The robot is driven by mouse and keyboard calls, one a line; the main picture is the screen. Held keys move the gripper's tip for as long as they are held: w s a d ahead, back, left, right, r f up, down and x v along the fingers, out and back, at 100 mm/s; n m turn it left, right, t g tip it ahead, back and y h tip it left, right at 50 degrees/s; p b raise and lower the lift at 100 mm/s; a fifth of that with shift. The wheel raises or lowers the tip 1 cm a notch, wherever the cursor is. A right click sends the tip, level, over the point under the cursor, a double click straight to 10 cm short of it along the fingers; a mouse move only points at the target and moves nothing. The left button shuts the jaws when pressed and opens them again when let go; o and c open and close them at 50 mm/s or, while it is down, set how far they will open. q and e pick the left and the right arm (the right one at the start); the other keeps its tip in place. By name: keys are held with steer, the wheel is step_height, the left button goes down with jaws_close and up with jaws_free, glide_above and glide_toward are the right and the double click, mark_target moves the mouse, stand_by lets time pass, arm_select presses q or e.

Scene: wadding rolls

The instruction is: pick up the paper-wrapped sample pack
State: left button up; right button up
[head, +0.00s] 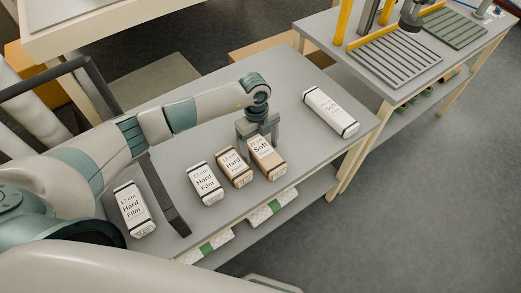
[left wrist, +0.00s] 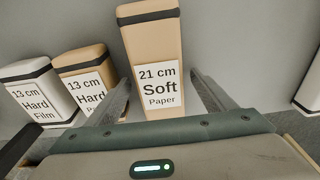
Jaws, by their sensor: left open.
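A tan pack labelled "Soft" (head: 267,160) lies on the grey table. In the left wrist view its label reads "21 cm Soft Paper" (left wrist: 156,82). My left gripper (head: 258,134) is open over its far part. In the left wrist view the fingers (left wrist: 163,96) show on either side of this pack, apart from it. I cannot tell whether they reach down beside it. A second tan pack, "13 cm Hard Paper" (head: 234,168), lies close to its left; it also shows in the left wrist view (left wrist: 84,75). My right gripper is not in view.
White film packs lie on the table: "13 cm Hard Film" (head: 206,184), "17 cm Hard Film" (head: 134,209) past a dark bar (head: 165,200), and a long "Soft" one (head: 330,112) at right. Clear table (head: 215,130) lies behind. A second table (head: 375,70) holds slatted racks.

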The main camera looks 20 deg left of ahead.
mark_target(261, 148)
arm_select(q)
steer(key=c, duration=1.2)
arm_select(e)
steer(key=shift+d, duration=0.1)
arm_select(q)
steer(key=shift+r, duration=0.1)
